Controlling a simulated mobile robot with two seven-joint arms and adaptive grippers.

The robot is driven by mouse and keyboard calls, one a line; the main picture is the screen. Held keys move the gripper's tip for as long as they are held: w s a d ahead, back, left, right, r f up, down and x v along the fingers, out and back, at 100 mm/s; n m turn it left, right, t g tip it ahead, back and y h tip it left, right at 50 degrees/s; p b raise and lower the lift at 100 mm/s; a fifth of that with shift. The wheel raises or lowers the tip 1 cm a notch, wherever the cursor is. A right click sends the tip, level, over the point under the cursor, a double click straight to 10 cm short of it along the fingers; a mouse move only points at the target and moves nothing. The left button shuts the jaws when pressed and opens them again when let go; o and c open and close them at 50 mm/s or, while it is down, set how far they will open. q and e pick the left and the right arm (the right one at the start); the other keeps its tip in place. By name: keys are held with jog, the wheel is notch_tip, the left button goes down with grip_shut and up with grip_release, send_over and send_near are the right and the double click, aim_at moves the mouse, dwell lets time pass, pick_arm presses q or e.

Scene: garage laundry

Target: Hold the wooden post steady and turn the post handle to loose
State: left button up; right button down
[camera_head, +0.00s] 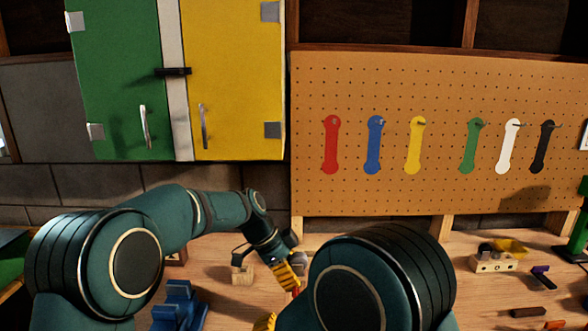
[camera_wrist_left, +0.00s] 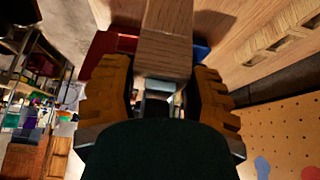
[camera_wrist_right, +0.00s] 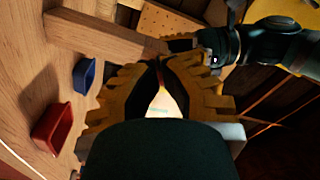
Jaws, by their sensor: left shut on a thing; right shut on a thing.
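The wooden post (camera_wrist_left: 168,42) shows in the left wrist view, running between the fingers of my left gripper (camera_wrist_left: 165,80). It also shows in the right wrist view (camera_wrist_right: 95,32), reaching from the left toward the fingertips. My left gripper is shut on the post; in the head view its ribbed yellow finger (camera_head: 288,276) shows beside my right arm. My right gripper (camera_wrist_right: 160,68) is shut, with its fingertips close together near the post's end. The post handle is mostly hidden between these fingers, and its turn cannot be made out. My right arm hides most of the post in the head view.
A red bin (camera_wrist_right: 50,128) and a blue bin (camera_wrist_right: 84,75) stand on the workbench near the post. A blue stand (camera_head: 178,306) and a small wooden block (camera_head: 242,274) are at the left. A wooden holder (camera_head: 493,263) and loose pieces lie right. The pegboard (camera_head: 440,190) rises behind.

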jog(key=shift+w+r, duration=0.1)
jog(key=shift+w, duration=2.3)
jog(key=shift+d, duration=0.65)
jog(key=shift+d+f, duration=0.2)
jog(key=shift+f, duration=0.4)
jog(key=shift+d+f, duration=0.15)
jog(key=shift+f, duration=0.15)
jog(key=shift+d+f, duration=0.2)
jog(key=shift+d, duration=0.1)
jog(key=shift+f, duration=0.1)
